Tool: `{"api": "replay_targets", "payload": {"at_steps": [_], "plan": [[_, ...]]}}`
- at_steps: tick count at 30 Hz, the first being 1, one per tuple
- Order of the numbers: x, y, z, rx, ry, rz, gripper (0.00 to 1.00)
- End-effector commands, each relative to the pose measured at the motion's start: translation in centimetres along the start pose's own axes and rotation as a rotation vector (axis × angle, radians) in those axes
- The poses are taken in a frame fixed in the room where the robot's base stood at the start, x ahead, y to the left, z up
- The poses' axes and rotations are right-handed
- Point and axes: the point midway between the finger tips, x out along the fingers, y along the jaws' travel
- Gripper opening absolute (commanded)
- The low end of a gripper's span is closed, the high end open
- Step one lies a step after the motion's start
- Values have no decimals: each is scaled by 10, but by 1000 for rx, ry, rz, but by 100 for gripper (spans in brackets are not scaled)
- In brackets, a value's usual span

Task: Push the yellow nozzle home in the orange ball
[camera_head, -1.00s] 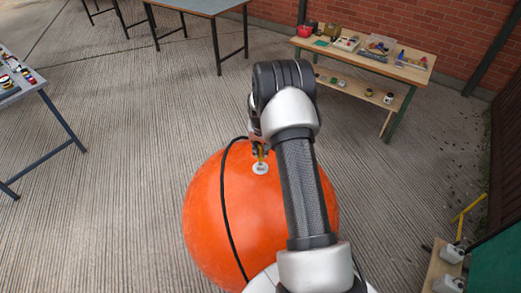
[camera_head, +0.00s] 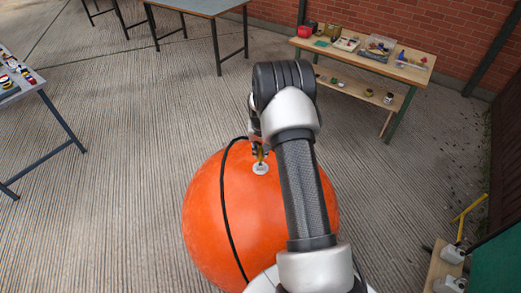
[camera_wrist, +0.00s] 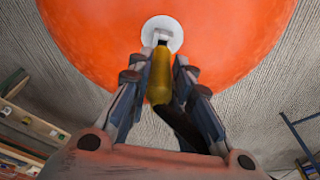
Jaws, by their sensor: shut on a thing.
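The large orange ball (camera_head: 205,215) stands on the ground in front of me, and its top fills the upper part of the wrist view (camera_wrist: 100,40). A round white valve plate (camera_head: 261,169) is set in the ball; it also shows in the wrist view (camera_wrist: 151,25). My gripper (camera_wrist: 160,80) is shut on the yellow nozzle (camera_wrist: 160,72). The nozzle's tip is at the dark opening of the white plate. I cannot tell how deep it sits. In the head view the nozzle (camera_head: 261,155) is small and partly hidden by my gripper (camera_head: 260,150).
A wooden workbench (camera_head: 410,72) with tools stands at the back right. A grey table (camera_head: 195,6) is at the back, and another (camera_head: 30,85) is at the left. The paved ground between them is clear.

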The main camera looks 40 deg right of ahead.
Motion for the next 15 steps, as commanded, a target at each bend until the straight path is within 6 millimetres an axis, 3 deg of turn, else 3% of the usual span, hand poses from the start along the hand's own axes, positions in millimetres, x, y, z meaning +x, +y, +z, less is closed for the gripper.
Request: {"api": "replay_targets", "payload": {"at_steps": [15], "plan": [[17,0,2,0,0,0,0]]}}
